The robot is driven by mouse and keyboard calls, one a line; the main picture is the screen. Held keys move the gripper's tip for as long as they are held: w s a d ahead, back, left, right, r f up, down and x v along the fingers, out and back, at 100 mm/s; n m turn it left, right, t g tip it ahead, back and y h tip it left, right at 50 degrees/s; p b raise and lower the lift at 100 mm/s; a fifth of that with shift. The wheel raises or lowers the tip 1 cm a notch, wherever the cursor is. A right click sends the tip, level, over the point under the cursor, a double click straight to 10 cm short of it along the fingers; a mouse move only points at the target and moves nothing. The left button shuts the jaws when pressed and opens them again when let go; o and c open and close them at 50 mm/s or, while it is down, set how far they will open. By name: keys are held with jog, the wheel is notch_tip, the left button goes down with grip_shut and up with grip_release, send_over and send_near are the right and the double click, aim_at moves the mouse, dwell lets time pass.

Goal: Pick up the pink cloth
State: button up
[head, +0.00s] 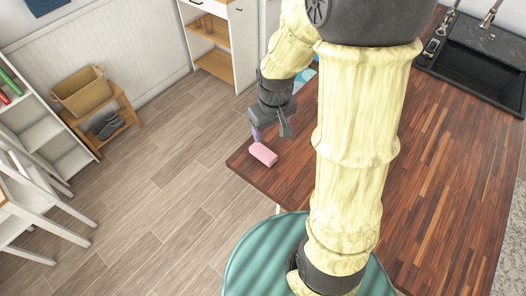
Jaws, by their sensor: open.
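The pink cloth (263,154) lies on the dark red-brown wooden counter (446,120), close to its left corner. It looks like a small rounded block or folded bundle. My gripper (271,134) is just above and slightly behind it, with its fingers apart and pointing down. Nothing shows between the fingers. A small purple thing (256,135) stands beside the gripper's left finger, partly hidden by it. I cannot tell whether the gripper touches the cloth.
A black sink (480,65) with a tap is set into the counter at the upper right. My arm hides part of the counter. A blue patterned thing (304,78) lies behind the gripper. Wooden floor is open at left.

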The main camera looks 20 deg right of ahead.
jog(key=w+f+n+g+p, duration=0.1)
jog(key=w+f+n, duration=0.2)
jog(key=w, duration=0.4)
jog(key=shift+w+f+n, duration=0.15)
jog(key=shift+w+n, duration=0.1)
jog(key=shift+n, duration=0.05)
jog(key=b, duration=1)
send_over(263, 151)
notch_tip(263, 151, down, 12)
jog(key=shift+s+f, duration=0.1)
jog(key=shift+f, duration=0.05)
notch_tip(263, 151, down, 5)
jog(key=b, duration=0.4)
jog(key=shift+f+b, duration=0.15)
jog(key=shift+b, duration=0.15)
